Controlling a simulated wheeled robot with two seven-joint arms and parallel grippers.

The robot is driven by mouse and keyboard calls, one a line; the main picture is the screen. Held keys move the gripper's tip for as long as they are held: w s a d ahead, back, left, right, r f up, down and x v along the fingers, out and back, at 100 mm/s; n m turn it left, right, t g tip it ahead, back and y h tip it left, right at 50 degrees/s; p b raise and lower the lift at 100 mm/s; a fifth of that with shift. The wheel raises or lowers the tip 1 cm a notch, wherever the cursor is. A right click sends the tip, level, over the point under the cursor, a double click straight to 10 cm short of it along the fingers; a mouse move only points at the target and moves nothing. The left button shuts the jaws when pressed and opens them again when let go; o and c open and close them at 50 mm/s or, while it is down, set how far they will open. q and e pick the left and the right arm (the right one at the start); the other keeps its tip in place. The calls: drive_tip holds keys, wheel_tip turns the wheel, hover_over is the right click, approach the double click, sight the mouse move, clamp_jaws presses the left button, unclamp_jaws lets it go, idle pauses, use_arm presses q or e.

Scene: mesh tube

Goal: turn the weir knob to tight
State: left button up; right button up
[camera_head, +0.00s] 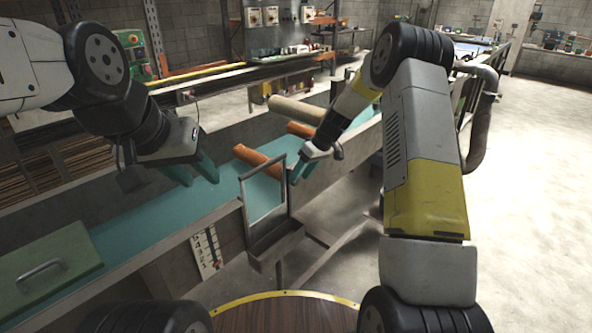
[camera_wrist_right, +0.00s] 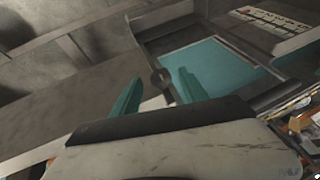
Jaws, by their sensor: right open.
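The weir is a grey metal frame (camera_head: 263,232) standing at the near side of the teal channel. In the right wrist view a small dark knob (camera_wrist_right: 161,77) sits on the frame's dark bar, and the teal panel or channel bed shows behind it. My right gripper (camera_head: 299,172) is at the frame's upper right corner. In its wrist view the gripper (camera_wrist_right: 158,82) has its teal fingers apart, one on each side of the knob, with gaps; contact is not visible. I cannot make out the knob in the head view. My left gripper (camera_head: 197,176) hangs over the channel, fingers apart and empty.
Orange-brown rolls (camera_head: 258,162) and a tan roll (camera_head: 296,110) lie across the channel beyond the frame. A green lid with a handle (camera_head: 45,268) is at the near left. A white panel with switches (camera_head: 207,251) is on the channel's near wall. Open floor lies to the right.

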drive_tip(key=shift+x, duration=1)
clamp_jaws()
drive_tip(key=shift+w+d, duration=0.1)
drive_tip(key=g+y, duration=0.2)
drive_tip(key=shift+w+d+f+m+y, duration=0.15)
drive_tip(key=shift+w+d+m+y, duration=0.05)
drive_tip(key=shift+m+y, duration=0.2)
drive_tip(key=shift+w+d+f+m+g+y, duration=0.1)
drive_tip(key=shift+m+g+y, duration=0.2)
drive_tip(key=shift+g+y, duration=0.7)
unclamp_jaws()
